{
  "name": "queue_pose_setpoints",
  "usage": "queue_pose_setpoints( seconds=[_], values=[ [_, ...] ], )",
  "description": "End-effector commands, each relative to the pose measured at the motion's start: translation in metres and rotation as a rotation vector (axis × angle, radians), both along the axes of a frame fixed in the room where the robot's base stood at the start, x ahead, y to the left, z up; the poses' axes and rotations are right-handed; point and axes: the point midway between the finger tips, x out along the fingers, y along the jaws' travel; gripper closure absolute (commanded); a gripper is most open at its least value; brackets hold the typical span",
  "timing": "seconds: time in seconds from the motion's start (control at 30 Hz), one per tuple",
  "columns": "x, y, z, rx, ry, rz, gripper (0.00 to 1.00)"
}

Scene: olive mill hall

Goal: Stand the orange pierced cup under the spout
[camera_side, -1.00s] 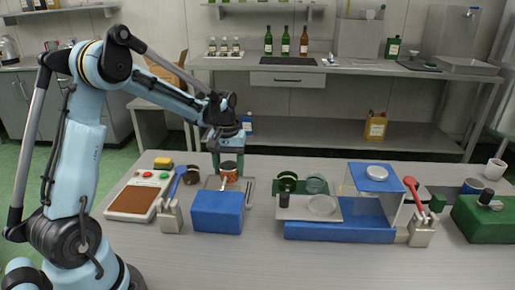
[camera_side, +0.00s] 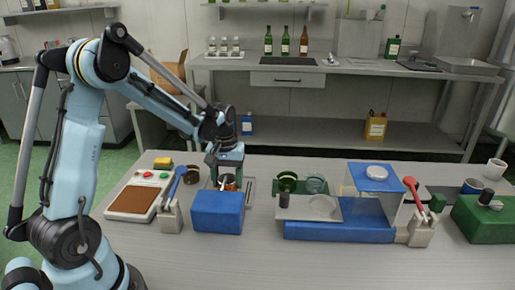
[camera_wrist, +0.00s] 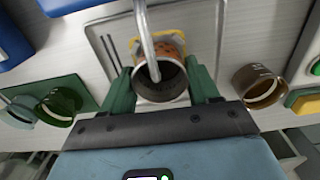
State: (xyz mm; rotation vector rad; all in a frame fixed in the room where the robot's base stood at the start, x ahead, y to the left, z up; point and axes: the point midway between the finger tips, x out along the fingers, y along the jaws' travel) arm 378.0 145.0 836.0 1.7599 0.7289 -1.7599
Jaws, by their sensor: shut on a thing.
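My gripper (camera_wrist: 162,92) is shut on the orange pierced cup (camera_wrist: 172,48), one green finger on each side of it. In the wrist view the cup shows a grey rim and a dark inside. A grey bent spout (camera_wrist: 145,30) reaches over the cup, its end at the mouth. In the side view the cup (camera_side: 231,187) is behind the blue box (camera_side: 218,212), partly covered by it and the spout. The cup is over a grey rimmed tray (camera_wrist: 217,40); I cannot tell whether its base touches.
A brown cup (camera_wrist: 258,85) stands to one side and a green cup (camera_wrist: 62,103) on a green mat to the other. A blue-handled lever stand (camera_side: 170,216) and a button panel (camera_side: 135,200) are at left. The front tabletop is clear.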

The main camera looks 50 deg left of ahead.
Motion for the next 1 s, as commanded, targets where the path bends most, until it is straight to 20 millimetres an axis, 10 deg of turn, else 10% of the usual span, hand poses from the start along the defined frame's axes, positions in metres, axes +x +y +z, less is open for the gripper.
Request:
queue_pose_setpoints(
  seconds=[0.77,0.8,1.0],
  values=[
    [-0.0014,-0.0014,-0.002,0.0,0.0,0.0,0.59],
    [-0.0014,-0.0014,-0.002,0.0,0.0,0.0,0.38],
    [-0.0014,-0.0014,-0.002,0.0,0.0,0.0,0.1]
  ],
)
